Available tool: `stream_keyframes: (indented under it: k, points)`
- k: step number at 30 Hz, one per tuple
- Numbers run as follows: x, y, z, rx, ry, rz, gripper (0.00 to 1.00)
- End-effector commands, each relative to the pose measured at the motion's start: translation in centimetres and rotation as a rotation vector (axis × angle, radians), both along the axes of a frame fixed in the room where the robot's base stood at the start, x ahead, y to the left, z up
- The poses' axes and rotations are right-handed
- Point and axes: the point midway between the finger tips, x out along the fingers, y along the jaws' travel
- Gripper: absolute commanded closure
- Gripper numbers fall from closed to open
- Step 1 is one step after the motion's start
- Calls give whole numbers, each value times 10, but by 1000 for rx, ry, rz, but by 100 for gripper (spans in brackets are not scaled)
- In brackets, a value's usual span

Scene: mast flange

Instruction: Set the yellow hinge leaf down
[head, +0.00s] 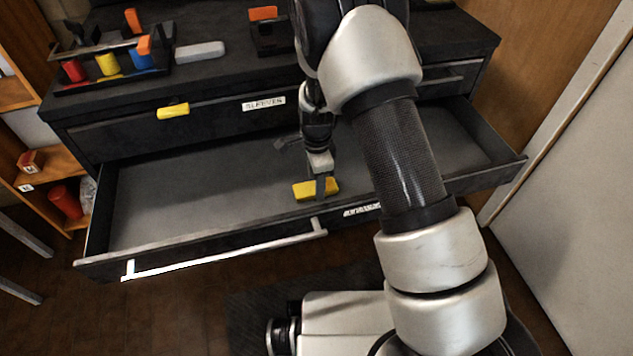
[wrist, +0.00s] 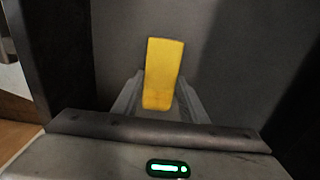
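The yellow hinge leaf (head: 304,190) is a flat yellow block over the open lower drawer (head: 200,190), near its front wall. My gripper (head: 321,186) reaches down into the drawer area with its fingers at the leaf. In the wrist view, the leaf (wrist: 163,70) stands out lengthwise between the two fingertips (wrist: 160,80), which close against its sides. I cannot tell whether the leaf touches the drawer floor. Part of it is hidden behind a finger in the head view.
The drawer floor is bare to the left and right of my gripper. A silver handle (head: 225,250) runs along its front. A yellow piece (head: 173,110) is on the upper drawer front. A rack of coloured parts (head: 107,66) and a grey block (head: 200,50) are on the cabinet top.

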Motion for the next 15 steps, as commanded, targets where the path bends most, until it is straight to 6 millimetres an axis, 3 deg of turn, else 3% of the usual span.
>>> stream_keyframes:
  k: [1,3,15]
  points:
    - [0,0,0,0,0,0,54]
    - [0,0,0,0,0,0,43]
    - [0,0,9,1,-2,0,43]
